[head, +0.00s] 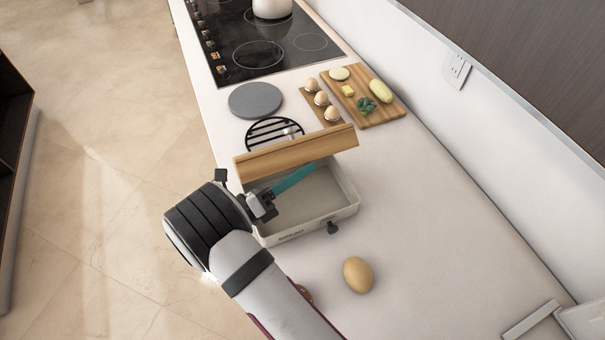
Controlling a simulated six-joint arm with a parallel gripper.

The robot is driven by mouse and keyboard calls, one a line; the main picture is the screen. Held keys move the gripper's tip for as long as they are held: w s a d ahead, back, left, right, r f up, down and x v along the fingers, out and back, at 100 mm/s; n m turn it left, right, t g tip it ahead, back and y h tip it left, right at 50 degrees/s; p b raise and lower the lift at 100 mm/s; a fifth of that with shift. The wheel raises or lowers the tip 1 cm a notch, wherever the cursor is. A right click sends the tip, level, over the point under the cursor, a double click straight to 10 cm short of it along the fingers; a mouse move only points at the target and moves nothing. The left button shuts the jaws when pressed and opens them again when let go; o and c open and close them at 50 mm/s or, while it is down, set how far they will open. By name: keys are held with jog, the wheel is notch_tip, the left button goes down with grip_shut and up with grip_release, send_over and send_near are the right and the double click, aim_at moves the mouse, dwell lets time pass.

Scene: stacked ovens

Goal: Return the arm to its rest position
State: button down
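My arm reaches up from the bottom of the head view, and my gripper (262,205) is at the left end of an open white box (350,207) on the counter. A teal bar (293,179) extends from the gripper over the box opening; I cannot tell whether it is a finger or a held object. The fingertips are not clear, so I cannot tell whether the gripper is open or shut. The box's wooden lid (300,152) is raised along its far side. Whether the gripper touches the box is unclear.
An egg-shaped yellow object (358,274) lies in front of the box. A black rack (268,130), a grey disc (255,100), an egg holder (330,113) and a cutting board (385,115) with food are behind it. The counter (440,220) to the right is clear.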

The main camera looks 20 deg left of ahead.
jog(key=v, duration=1)
jog(key=w+d+r+m+g+h, duration=0.1)
jog(key=d+r+m+g, duration=0.3)
jog(key=d+m+g, duration=0.5)
jog(key=w+d+r+m+g+h, duration=0.1)
jog(key=d+r+m+g, duration=0.5)
jog(key=d, duration=0.6)
jog(key=s+d+m+g+y, duration=0.4)
jog(key=s+d+m+y, duration=0.4)
jog(key=m, duration=0.6)
jog(key=s+f+m+t+y, duration=0.1)
jog(key=s+m+y, duration=0.2)
jog(key=m, duration=0.5)
jog(key=s+a+f+m+t+y, duration=0.1)
jog(key=s+m+y, duration=0.3)
jog(key=m, duration=0.3)
jog(key=shift+s+m+t, duration=0.3)
jog(key=shift+m, duration=0.1)
jog(key=shift+a, duration=0.1)
